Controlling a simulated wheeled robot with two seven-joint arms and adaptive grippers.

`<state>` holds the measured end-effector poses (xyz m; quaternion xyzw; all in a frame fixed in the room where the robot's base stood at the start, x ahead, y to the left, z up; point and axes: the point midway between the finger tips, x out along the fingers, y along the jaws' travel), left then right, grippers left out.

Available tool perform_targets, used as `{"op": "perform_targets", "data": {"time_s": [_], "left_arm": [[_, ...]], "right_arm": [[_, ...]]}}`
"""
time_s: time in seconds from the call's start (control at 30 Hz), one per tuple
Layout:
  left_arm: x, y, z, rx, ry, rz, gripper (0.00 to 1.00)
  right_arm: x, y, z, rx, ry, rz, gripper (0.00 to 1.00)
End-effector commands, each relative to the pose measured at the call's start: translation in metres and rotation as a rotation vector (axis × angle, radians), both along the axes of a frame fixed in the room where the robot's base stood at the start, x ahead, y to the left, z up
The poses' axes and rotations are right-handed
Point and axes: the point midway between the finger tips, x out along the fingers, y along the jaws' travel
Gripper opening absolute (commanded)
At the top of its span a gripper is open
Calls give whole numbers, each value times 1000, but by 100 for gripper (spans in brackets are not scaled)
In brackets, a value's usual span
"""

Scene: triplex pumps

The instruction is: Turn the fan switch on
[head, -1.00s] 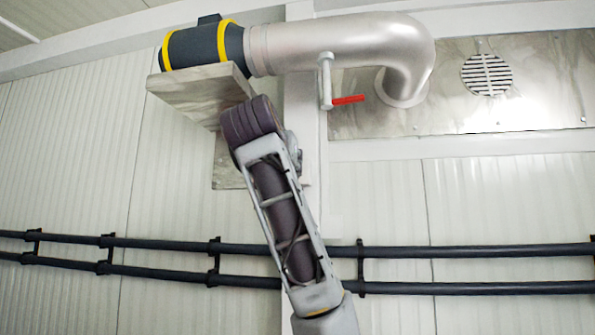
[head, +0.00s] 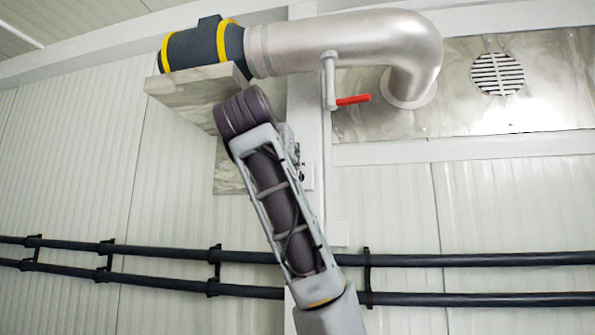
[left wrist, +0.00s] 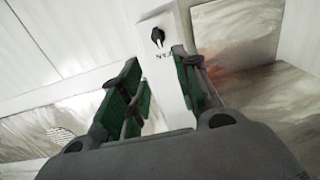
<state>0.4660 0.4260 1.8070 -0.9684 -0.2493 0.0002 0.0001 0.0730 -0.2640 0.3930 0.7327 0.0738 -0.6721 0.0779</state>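The fan switch (left wrist: 157,36) is a small black knob on a white post in the left wrist view, with a dark upside-down label beside it that appears to read FAN. My left gripper (left wrist: 155,68) is open, its green-padded fingers spread either side of the post below the knob in the picture. Nothing is between the fingers, and they appear apart from the knob. In the head view my arm hides the left gripper and the knob cannot be made out. The fan (head: 200,46) is a dark cylinder with yellow bands. My right gripper is not in view.
A silver duct (head: 340,45) runs right from the fan, with a red-handled valve (head: 352,99) below it. A marbled shelf (head: 195,90) sits under the fan, close to my arm. Two dark pipes (head: 450,260) cross the wall. A round vent (head: 497,73) is at upper right.

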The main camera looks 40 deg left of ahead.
Motion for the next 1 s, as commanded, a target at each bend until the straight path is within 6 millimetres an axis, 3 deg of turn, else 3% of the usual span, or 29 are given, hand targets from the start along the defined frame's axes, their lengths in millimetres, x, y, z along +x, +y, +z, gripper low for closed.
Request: {"op": "perform_targets", "data": {"time_s": [1.0], "left_arm": [[103,57,2,-1,2,-1,32]], "right_arm": [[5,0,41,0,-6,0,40]]}}
